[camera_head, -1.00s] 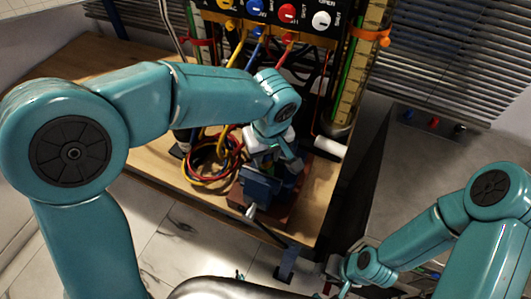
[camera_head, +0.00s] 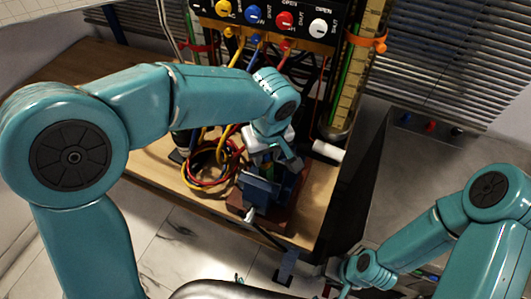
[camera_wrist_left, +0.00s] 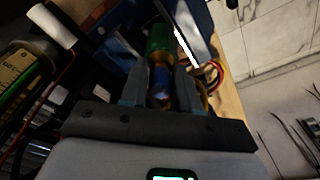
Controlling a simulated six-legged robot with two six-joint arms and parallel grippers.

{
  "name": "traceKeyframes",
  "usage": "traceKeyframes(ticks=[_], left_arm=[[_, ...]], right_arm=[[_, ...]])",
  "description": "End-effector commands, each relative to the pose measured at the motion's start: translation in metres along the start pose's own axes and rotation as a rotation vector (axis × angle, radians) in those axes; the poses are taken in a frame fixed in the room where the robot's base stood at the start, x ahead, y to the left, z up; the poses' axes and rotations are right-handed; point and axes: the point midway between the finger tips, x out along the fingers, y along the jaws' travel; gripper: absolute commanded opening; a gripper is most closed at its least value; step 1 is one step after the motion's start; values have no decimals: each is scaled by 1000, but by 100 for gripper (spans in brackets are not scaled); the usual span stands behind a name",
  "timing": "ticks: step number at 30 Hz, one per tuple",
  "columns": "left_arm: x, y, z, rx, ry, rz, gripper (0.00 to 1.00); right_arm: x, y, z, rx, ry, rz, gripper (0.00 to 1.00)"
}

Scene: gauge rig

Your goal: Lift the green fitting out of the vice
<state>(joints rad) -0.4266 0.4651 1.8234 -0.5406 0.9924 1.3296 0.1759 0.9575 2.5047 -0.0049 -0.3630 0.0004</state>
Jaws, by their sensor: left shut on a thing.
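The fitting (camera_wrist_left: 160,46) shows in the left wrist view with a green upper body and a blue and brass part nearer to me. My left gripper (camera_wrist_left: 159,84) is shut on it, one finger on each side. The blue vice (camera_head: 262,190) stands at the front of the wooden bench, and my left gripper (camera_head: 274,158) is right above it in the head view. A blue vice jaw (camera_wrist_left: 196,28) is beside the green end in the wrist view. I cannot tell whether the jaws still touch it. My right gripper (camera_head: 345,290) is low, away from the bench, its fingers unclear.
Coiled red and yellow hoses (camera_head: 208,168) lie left of the vice on the bench (camera_head: 160,170). A panel with coloured knobs (camera_head: 285,18) stands behind. A white cylinder (camera_head: 327,150) sticks out right of the vice. A grey cabinet (camera_head: 410,165) stands at the right.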

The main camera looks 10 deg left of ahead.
Motion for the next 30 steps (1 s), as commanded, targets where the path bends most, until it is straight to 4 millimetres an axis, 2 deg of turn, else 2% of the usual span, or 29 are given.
traceKeyframes(ticks=[30], left_arm=[[-47,1,-7,0,1,3,0]], right_arm=[[-30,-11,1,0,0,0,37]])
